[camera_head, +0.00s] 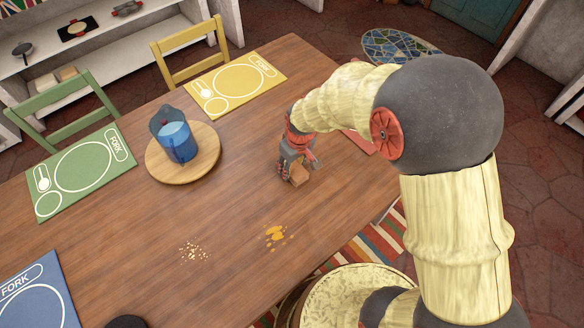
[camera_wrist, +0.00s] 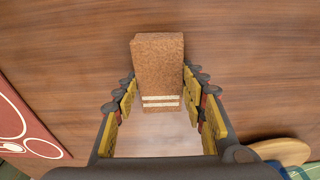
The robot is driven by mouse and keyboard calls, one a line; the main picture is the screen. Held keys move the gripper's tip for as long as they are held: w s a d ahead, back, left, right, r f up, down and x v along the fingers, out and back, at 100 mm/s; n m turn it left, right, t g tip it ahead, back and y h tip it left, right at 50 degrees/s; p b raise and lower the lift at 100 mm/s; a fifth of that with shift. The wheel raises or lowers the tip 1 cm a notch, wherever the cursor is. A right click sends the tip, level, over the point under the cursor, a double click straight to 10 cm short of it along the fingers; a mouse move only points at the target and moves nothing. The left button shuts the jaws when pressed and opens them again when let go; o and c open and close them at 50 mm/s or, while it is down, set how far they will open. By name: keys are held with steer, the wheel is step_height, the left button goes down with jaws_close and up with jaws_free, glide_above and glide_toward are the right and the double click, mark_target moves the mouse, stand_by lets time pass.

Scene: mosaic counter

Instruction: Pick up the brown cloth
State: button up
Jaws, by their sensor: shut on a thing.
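The brown cloth (camera_head: 299,174) is a small folded block in the head view, at the tip of my gripper (camera_head: 295,166) near the table's right part. In the wrist view the cloth (camera_wrist: 158,62) is textured brown with two pale stripes near its lower end. My gripper (camera_wrist: 160,90) is shut on it, with yellow-padded fingers along both of its sides. I cannot tell whether the cloth touches the table or hangs just above it. My fingers partly hide the cloth in the head view.
A blue pitcher (camera_head: 175,138) stands on a round wooden board (camera_head: 207,163). Crumbs (camera_head: 193,252) and a yellow spill (camera_head: 275,235) lie on the wooden table (camera_head: 130,240). Yellow (camera_head: 236,84), green (camera_head: 85,172) and blue (camera_head: 38,297) placemats line the edges. A red mat (camera_head: 358,143) is partly behind my arm.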

steer(key=shift+r, duration=0.15)
steer(key=shift+r+p, duration=0.55)
steer(key=shift+r, duration=0.1)
steer(key=s+d+r+p, duration=0.3)
steer(key=s+r+p, duration=0.3)
steer(key=s+r, duration=0.5)
steer(key=shift+s+d+r, duration=0.2)
steer(key=shift+s+d, duration=0.2)
steer(key=shift+s, duration=0.85)
steer(key=o, duration=0.7)
steer(key=c, duration=0.4)
steer(key=shift+c, duration=0.4)
